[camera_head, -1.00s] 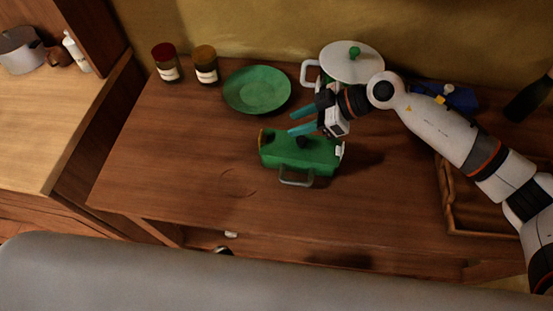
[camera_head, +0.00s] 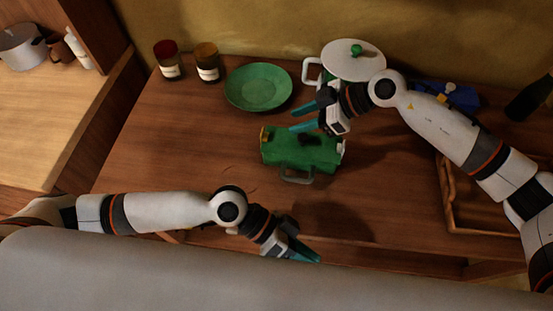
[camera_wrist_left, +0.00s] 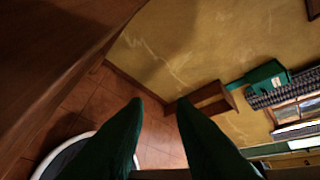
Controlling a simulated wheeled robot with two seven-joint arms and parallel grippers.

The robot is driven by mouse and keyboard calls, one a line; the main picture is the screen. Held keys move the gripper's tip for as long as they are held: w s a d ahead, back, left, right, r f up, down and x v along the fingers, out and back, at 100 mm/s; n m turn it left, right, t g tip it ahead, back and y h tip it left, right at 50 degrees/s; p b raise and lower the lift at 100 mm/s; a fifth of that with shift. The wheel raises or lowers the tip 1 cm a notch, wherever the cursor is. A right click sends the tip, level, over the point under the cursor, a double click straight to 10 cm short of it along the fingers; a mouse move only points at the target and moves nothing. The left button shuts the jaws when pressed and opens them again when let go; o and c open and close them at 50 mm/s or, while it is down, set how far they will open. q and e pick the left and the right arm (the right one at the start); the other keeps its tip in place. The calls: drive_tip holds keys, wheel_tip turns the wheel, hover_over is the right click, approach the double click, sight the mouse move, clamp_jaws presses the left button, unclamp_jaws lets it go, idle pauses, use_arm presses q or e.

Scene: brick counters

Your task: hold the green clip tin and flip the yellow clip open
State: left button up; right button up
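The green clip tin (camera_head: 300,152) lies on the wooden counter in the head view, with a grey handle (camera_head: 297,178) on its near side. A yellow clip (camera_head: 264,138) is at its left end and a whitish clip (camera_head: 345,146) at its right end. My right gripper (camera_head: 306,117) is open and empty, above and just behind the tin, fingers pointing left. My left gripper (camera_head: 312,254) is near the counter's front edge, apart from the tin. The left wrist view shows its two fingers (camera_wrist_left: 160,108) spread with nothing between them; the tin is not in that view.
A green plate (camera_head: 258,87), two jars (camera_head: 206,64) and a lidded white pot (camera_head: 352,62) stand behind the tin. A wooden tray (camera_head: 447,205) is at the right, partly behind my right arm. The counter left of the tin is clear.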

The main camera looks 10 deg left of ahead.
sight(296, 179)
use_arm(q)
drive_tip(key=w+a+m+y, duration=0.1)
drive_tip(key=w, duration=0.1)
drive_tip(key=w+a+r+m+t+y, duration=0.1)
drive_tip(key=w+m, duration=0.1)
drive_tip(key=w, duration=0.1)
drive_tip(key=w+a+r+m+t+y, duration=0.1)
drive_tip(key=w, duration=0.1)
drive_tip(key=shift+w+a+r+m+y, duration=0.2)
drive_tip(key=shift+m+y, duration=0.1)
drive_tip(key=w+a+r+m+t+y, duration=0.3)
drive_tip(key=w+a+r+t+y, duration=0.15)
drive_tip(key=w, duration=0.45)
drive_tip(key=shift+h, duration=0.45)
drive_tip(key=x, duration=1.1)
drive_tip(key=shift+w+a+f, duration=0.1)
drive_tip(key=shift+a+f, duration=0.1)
drive_tip(key=shift+f, duration=0.25)
